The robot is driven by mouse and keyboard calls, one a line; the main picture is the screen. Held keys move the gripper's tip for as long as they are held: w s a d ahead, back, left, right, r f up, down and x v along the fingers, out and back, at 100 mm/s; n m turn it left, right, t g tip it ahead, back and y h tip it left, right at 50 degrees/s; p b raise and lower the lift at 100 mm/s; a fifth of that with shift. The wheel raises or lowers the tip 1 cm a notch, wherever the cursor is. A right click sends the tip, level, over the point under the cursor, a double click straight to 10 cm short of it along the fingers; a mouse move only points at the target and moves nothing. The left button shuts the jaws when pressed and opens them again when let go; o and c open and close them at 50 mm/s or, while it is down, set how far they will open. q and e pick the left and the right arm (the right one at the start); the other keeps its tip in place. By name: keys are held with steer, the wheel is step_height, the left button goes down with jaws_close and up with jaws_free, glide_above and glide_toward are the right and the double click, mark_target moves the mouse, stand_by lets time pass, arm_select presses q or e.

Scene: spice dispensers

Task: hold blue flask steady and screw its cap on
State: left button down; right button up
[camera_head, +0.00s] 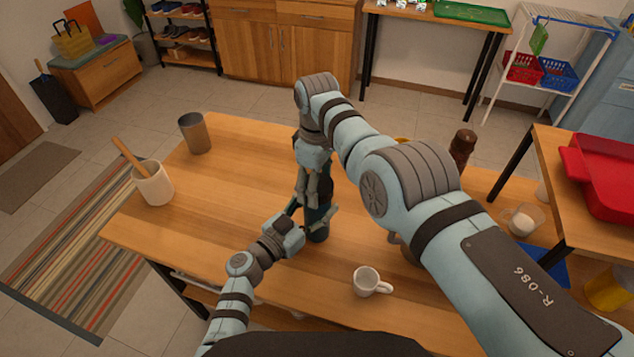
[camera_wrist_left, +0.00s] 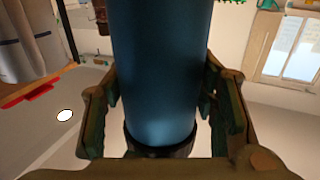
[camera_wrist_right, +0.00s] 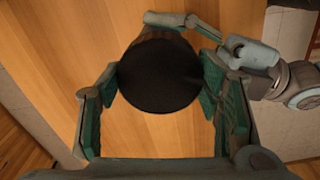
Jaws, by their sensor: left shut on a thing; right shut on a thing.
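The blue flask (camera_head: 317,226) stands upright on the wooden table, mostly hidden behind my grippers. Its blue body (camera_wrist_left: 160,70) fills the left wrist view, between the fingers of my left gripper (camera_wrist_left: 162,105). My left gripper (camera_head: 308,212) is shut on the flask from the side. My right gripper (camera_head: 316,190) points down from above and is shut on the dark cap (camera_head: 326,187). The round top of the cap (camera_wrist_right: 160,75) lies between the finger pads of my right gripper (camera_wrist_right: 162,88). The cap is over the flask; how its thread sits is hidden.
A white mug (camera_head: 371,282) stands right of the flask, near the front. A grey cup (camera_head: 194,133) and a utensil crock (camera_head: 153,183) stand at the left. A brown mill (camera_head: 462,146) and a glass (camera_head: 523,220) are at the right. The table's left middle is clear.

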steer(key=m, duration=0.5)
steer(key=shift+s+f, duration=0.1)
steer(key=m, duration=0.3)
steer(key=shift+m, duration=0.4)
steer(key=m, duration=0.5)
steer(key=o, duration=1.3)
steer(key=shift+r, duration=2.3)
steer(key=shift+c, duration=0.5)
